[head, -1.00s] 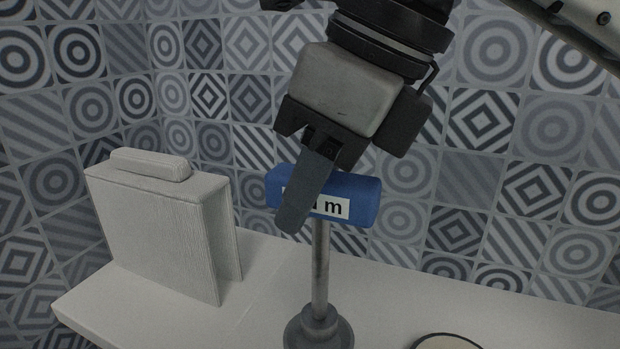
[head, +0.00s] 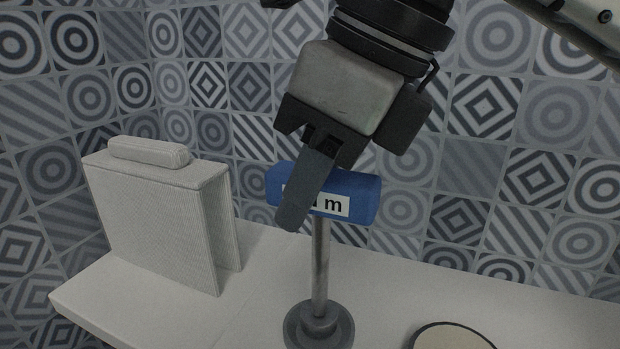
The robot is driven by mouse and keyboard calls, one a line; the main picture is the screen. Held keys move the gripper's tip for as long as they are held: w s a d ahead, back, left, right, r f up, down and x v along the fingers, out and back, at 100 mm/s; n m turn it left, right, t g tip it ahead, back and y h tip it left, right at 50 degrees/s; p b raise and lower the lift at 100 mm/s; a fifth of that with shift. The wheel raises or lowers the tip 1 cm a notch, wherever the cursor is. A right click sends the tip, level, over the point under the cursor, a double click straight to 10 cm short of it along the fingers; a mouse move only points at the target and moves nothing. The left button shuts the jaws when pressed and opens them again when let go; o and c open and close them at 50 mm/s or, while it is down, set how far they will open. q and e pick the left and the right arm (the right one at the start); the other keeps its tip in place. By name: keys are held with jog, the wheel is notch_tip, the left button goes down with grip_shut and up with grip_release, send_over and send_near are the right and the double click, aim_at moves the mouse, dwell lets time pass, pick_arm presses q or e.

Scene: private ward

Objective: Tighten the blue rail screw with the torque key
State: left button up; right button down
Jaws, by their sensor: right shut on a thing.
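The torque key has a blue bar handle (head: 358,187) with a white label, of which the letter "m" can be read. Its thin grey shaft (head: 320,265) runs down, nearly upright, to a stepped round grey base (head: 319,328) on the white surface. I cannot tell whether the shaft's lower end is inside the base. My right gripper (head: 300,195) comes down from above and is shut on the blue handle; one dark finger crosses the handle's front and hides part of the label. I cannot make out a blue rail screw. My left gripper is not in view.
A pale ribbed box-like object (head: 155,215) with a rounded bar on top stands at the left on the white surface (head: 255,270). A round disc with a dark rim (head: 452,338) is cut off at the bottom right. A patterned tile wall (head: 560,165) stands close behind.

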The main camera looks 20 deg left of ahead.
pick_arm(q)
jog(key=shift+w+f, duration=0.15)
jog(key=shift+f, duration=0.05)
pick_arm(e)
jog(key=shift+f, duration=0.35)
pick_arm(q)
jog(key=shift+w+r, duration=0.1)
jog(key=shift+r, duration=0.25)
pick_arm(e)
jog(key=shift+f+b, duration=0.2)
jog(key=shift+b, duration=0.2)
jog(key=c, duration=1)
grip_release()
jog(key=shift+c, duration=0.2)
pick_arm(q)
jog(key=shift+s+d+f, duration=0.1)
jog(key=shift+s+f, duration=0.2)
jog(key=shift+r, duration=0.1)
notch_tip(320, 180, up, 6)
jog(key=p, duration=0.7)
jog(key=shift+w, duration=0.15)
pick_arm(e)
jog(key=a+v, duration=0.1)
jog(key=v, duration=1.8)
jog(key=shift+r, duration=0.55)
